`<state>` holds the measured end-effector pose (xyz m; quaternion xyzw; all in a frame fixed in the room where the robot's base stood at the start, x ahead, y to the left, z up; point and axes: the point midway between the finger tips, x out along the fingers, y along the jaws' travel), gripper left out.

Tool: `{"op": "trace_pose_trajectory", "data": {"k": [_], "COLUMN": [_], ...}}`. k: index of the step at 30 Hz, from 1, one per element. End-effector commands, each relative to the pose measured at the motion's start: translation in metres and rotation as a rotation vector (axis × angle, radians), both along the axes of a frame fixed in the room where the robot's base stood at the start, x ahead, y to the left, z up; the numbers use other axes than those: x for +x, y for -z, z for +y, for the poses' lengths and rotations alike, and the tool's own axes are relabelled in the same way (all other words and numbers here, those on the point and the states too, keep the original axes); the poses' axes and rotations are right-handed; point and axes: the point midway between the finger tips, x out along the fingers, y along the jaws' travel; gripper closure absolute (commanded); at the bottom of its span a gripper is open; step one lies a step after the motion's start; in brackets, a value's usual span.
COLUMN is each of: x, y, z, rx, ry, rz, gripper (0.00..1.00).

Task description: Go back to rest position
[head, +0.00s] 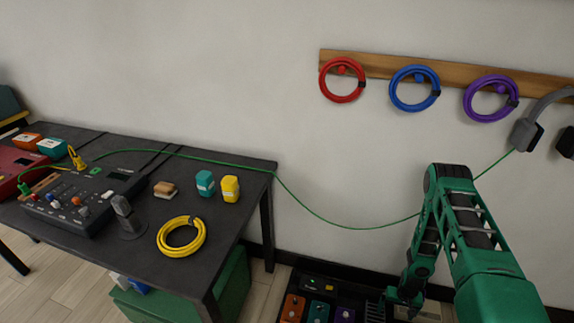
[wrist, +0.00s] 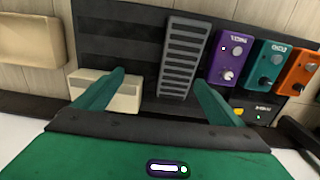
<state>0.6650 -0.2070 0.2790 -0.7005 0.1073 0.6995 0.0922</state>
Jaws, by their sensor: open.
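My green arm reaches down at the right of the head view. My gripper (head: 405,297) points down over the pedalboard on the floor. In the wrist view my gripper (wrist: 159,79) has its two green fingers spread apart, with nothing held between them. Beyond the fingers lie a grey ridged treadle pedal (wrist: 183,58) and a cream box (wrist: 107,90), which the left finger partly covers. I cannot tell whether the fingers touch anything.
The dark table (head: 148,242) at left holds a mixer (head: 85,200) and a yellow cable coil (head: 181,236). A green cable (head: 350,228) hangs along the wall behind my arm. Coils and headphones hang from the wooden rail (head: 450,73). Purple (wrist: 232,50), teal (wrist: 268,62) and orange (wrist: 295,72) pedals sit at right.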

Motion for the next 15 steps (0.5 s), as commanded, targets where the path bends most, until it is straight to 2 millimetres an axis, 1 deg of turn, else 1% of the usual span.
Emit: {"op": "trace_pose_trajectory", "data": {"k": [1,5,8,11,12,14,15], "x": [0.007,0.021,0.033,0.047,0.053,0.059,0.062], "y": [-0.011,-0.039,-0.069,-0.109,-0.127,-0.152,-0.170], "z": [-0.005,-0.013,-0.021,-0.030,-0.033,-0.038,-0.040], "rx": [-0.005,-0.016,-0.027,-0.039,-0.044,-0.053,-0.058], "ry": [0.001,0.002,0.004,0.007,0.009,0.012,0.014], "rz": [-0.004,-0.002,0.000,0.002,0.002,0.005,0.006], "gripper": [0.09,0.09,0.09,0.09,0.09,0.09,0.09]}}
